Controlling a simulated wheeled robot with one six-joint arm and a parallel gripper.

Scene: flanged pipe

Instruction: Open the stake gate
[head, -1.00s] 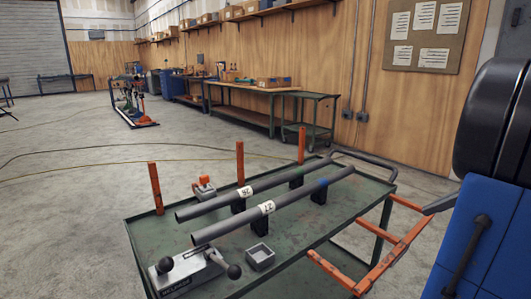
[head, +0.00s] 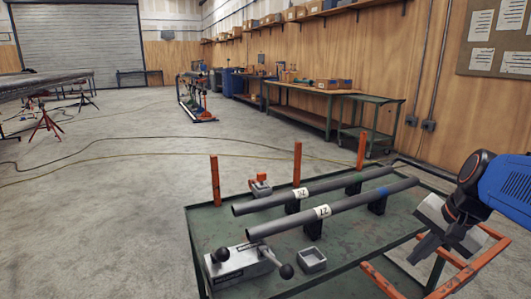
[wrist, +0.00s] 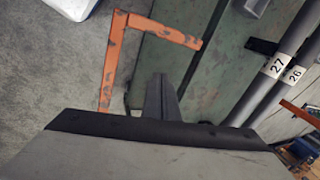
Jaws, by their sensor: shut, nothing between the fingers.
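The stake gate (head: 470,267) is a worn orange bar frame at the near right side of the green cart (head: 205,225). It reaches outward from the cart's edge, and part of it is cut off by the picture's bottom. In the wrist view the gate (wrist: 110,65) shows as an angled orange bar beside the cart's green surface. My gripper (head: 428,248) is shut and empty, pointing down over the gate's area. In the wrist view its fingertips (wrist: 160,82) sit together inside the gate's corner, apart from the bars in the picture. Whether they touch the gate lower down is hidden.
Two grey pipes, labelled 26 (head: 300,193) and 27 (head: 323,211), lie on black supports on the cart. Orange posts (head: 214,180) stand along its far edge.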

